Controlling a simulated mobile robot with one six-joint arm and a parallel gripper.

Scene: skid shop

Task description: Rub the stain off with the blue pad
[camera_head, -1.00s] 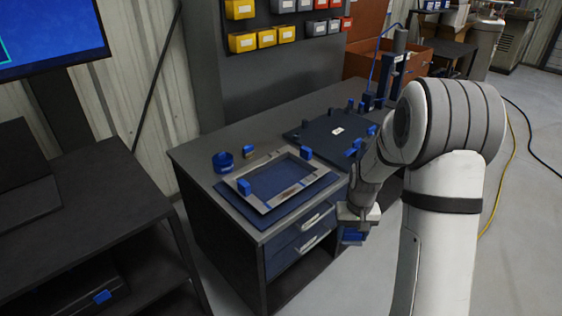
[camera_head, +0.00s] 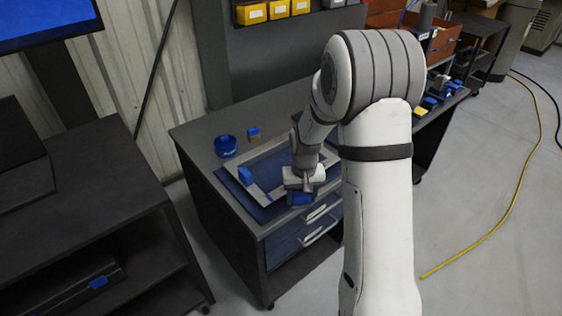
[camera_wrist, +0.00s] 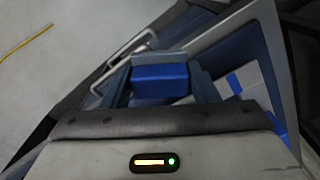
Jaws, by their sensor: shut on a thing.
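My gripper (camera_head: 304,186) is shut on a blue pad (camera_head: 300,199), holding it over the front right part of a light grey frame (camera_head: 229,166) on the workbench. In the wrist view the pad (camera_wrist: 160,80) sits between the two fingers. I cannot tell whether the pad touches the frame. No stain can be made out now; my arm and gripper cover the frame's right side.
A round blue cup (camera_head: 225,147) and a small blue-and-brown block (camera_head: 253,133) stand behind the frame. A blue mat (camera_head: 262,212) lies under it. Drawers (camera_head: 290,241) are below the bench top.

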